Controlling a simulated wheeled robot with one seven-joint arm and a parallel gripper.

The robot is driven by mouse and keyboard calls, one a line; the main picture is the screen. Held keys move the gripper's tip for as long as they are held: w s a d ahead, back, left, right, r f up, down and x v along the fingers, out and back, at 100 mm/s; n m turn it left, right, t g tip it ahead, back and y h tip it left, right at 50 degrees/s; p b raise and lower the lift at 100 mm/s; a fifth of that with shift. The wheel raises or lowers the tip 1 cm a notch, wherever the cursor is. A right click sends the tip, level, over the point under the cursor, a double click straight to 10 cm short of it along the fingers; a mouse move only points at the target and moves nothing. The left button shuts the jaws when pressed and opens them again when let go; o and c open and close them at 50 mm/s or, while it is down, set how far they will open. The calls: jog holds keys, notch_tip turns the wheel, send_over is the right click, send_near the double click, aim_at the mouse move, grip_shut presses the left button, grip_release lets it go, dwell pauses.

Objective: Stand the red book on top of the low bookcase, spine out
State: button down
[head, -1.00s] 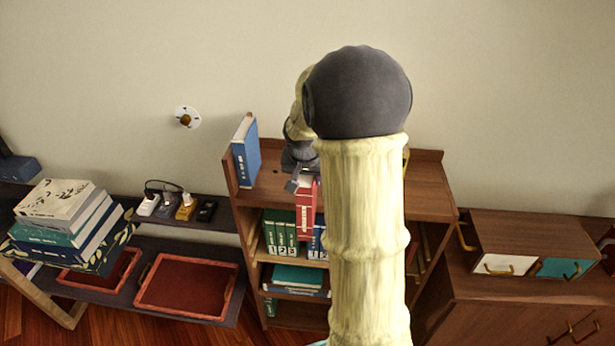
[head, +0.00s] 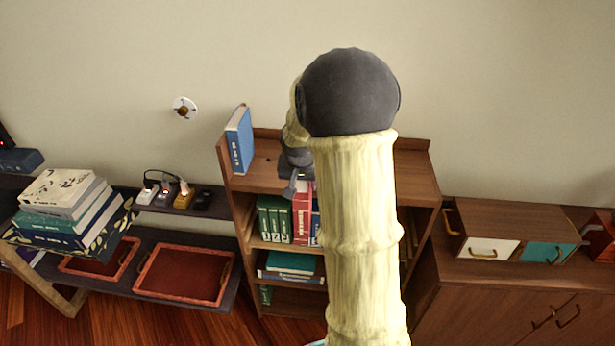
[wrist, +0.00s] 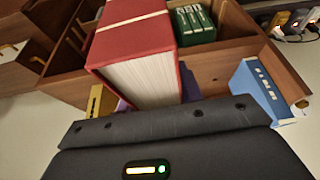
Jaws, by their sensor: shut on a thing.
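The red book (head: 302,214) is upright at the front of the low bookcase (head: 412,180), between green books and a blue one in the head view. My gripper (head: 298,184) is at its upper end and mostly hidden behind my arm. In the wrist view the red book (wrist: 140,55) is large and close, just beyond my gripper's dark body, with its pale page edges towards the camera. My gripper is shut on it; the fingertips are not clearly visible. I cannot tell how far the book is from the shelf behind it.
A blue book (head: 239,140) stands at the left end of the bookcase top. Green books (head: 274,219) stand on the shelf below. A drawer unit (head: 515,230) is to the right, a book stack (head: 75,210) to the left.

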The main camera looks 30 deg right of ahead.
jog(key=s+a+f+n, duration=0.1)
jog(key=a+f, duration=0.3)
jog(key=f, duration=0.5)
jog(key=s+a+f+n+y+b, duration=0.1)
jog(key=s+a+f+n, duration=0.1)
jog(key=a+f, duration=0.3)
jog(key=s+a+f+n+y, duration=0.1)
jog(key=a+f+n, duration=0.2)
jog(key=f, duration=1)
jog(key=shift+s+a+f+t, duration=0.3)
jog(key=shift+s+a+f, duration=0.1)
jog(key=shift+a, duration=0.8)
jog(key=shift+w, duration=0.1)
